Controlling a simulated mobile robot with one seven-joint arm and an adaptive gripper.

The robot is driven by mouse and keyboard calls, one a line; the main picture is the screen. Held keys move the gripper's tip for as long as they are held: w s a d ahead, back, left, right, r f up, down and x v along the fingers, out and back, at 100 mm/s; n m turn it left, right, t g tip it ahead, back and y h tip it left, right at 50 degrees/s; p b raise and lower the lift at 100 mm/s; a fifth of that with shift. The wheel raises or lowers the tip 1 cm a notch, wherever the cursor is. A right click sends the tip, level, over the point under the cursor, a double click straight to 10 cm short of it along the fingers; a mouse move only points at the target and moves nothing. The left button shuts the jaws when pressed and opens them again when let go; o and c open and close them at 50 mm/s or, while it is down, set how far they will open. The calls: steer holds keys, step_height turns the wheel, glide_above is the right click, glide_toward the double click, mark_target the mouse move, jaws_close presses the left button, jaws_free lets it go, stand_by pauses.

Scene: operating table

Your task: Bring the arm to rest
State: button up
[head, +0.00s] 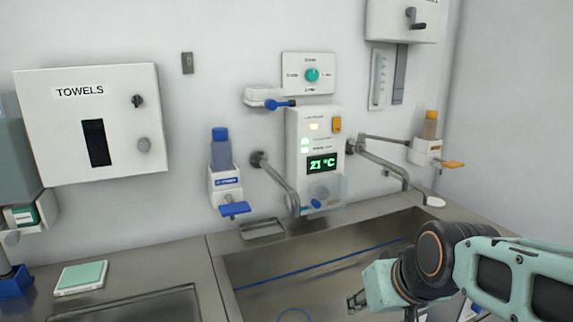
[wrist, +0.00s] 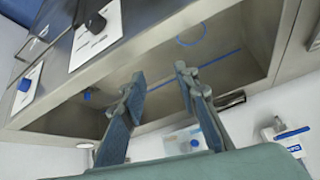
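My arm reaches in from the right edge of the head view, over the right part of a steel sink (head: 262,277). My gripper (head: 356,300) points left and downward above the basin. In the wrist view the two fingers of my gripper (wrist: 160,75) stand apart with nothing between them, so it is open and empty. The sink basin (wrist: 222,75) lies beyond the fingers, and that view is turned upside down. No contact between gripper and sink is visible.
A wall panel reading 21 °C (head: 321,164) stands behind the sink between two taps. Soap dispensers hang at left (head: 223,165) and right (head: 428,140). A towel box (head: 120,160) is on the left wall. A green-topped pad (head: 80,277) lies on the left counter.

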steer(key=s+a+r+m+g+h+p, duration=0.1)
steer(key=s+r, duration=0.3)
steer(key=s, duration=0.6)
step_height(320, 180, up, 17)
steer(key=p, duration=1.7)
steer(key=shift+w+p, duration=0.3)
steer(key=shift+p, duration=0.05)
steer(key=shift+a, duration=0.2)
